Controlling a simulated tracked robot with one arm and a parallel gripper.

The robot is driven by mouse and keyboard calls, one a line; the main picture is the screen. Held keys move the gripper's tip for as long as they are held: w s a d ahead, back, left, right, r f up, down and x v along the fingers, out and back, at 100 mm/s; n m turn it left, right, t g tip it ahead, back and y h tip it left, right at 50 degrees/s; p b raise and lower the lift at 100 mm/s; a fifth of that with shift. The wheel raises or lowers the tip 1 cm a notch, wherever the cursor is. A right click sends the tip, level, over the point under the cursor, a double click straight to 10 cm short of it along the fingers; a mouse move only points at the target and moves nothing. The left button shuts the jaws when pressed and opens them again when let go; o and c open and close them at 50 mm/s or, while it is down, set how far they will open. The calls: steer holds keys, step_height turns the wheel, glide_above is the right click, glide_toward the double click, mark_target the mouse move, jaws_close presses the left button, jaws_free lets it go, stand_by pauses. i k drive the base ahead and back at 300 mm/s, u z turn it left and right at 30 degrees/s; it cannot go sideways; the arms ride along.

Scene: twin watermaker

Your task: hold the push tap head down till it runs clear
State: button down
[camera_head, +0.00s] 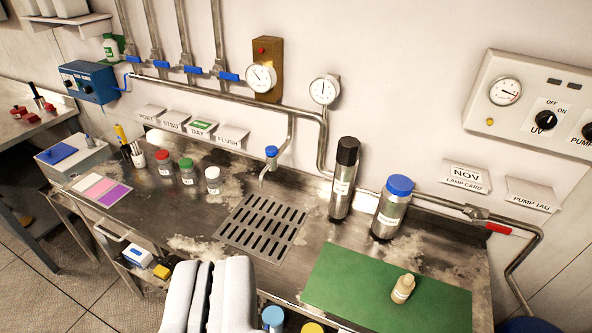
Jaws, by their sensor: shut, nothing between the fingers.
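The push tap (271,152) has a blue head and a short curved metal spout. It stands at the back of the steel counter, fed by a pipe from the wall. I cannot make out any water running from its spout. A slotted drain grate (263,222) lies in the counter in front of the tap. My gripper (208,265) shows at the bottom of the view, with pale grey fingers shut and empty. It is well in front of the tap and apart from it. Nothing hides the tap head.
Red, green and white capped bottles (187,172) stand left of the grate. A black-capped cylinder (343,178) and a blue-capped canister (392,207) stand to its right. A small beige bottle (403,289) is on a green mat (350,292). Gauges and blue-handled valves line the wall.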

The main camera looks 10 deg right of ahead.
mark_target(270, 150)
steer(key=z, duration=0.1)
steer(key=i, duration=1)
